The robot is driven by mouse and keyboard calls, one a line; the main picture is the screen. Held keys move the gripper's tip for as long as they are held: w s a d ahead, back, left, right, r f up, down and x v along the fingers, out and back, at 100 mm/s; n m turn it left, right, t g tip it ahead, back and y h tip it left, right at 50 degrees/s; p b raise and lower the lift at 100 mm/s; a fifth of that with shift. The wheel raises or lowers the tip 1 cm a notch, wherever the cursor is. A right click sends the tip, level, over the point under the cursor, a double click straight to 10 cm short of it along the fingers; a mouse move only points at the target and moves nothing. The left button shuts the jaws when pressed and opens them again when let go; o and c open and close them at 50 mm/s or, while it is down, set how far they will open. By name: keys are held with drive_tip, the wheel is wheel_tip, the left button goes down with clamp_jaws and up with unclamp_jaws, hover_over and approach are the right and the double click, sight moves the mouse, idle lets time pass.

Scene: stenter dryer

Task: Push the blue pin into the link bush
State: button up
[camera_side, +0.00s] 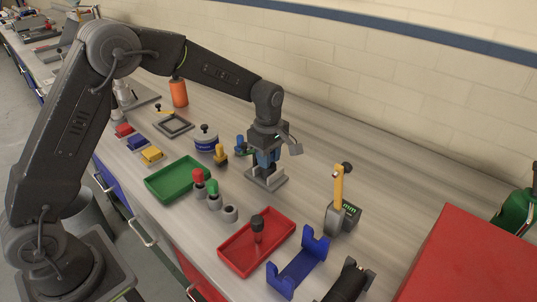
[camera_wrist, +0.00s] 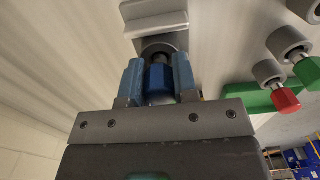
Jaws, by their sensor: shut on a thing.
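My gripper (camera_side: 266,163) is low over the bench in the side view, above a grey link piece on a base plate (camera_side: 268,182). In the wrist view its two blue fingers (camera_wrist: 158,80) are shut on the blue pin (camera_wrist: 160,88). The pin's dark shank (camera_wrist: 160,59) points at the round grey link bush (camera_wrist: 160,43) and meets its opening in the picture. I cannot tell how deep the shank sits. The fingers hide the pin in the side view.
A blue-topped piece (camera_side: 240,145) and a yellow one (camera_side: 220,154) stand close left of my gripper. A green tray (camera_side: 178,180), red tray (camera_side: 235,262), blue cradle (camera_side: 299,266) and yellow-handled lever (camera_side: 338,190) surround the work. Bare bench lies behind and right.

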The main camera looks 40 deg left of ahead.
drive_tip(key=shift+f, duration=0.1)
drive_tip(key=o, duration=1)
wheel_tip(320, 180, up, 14)
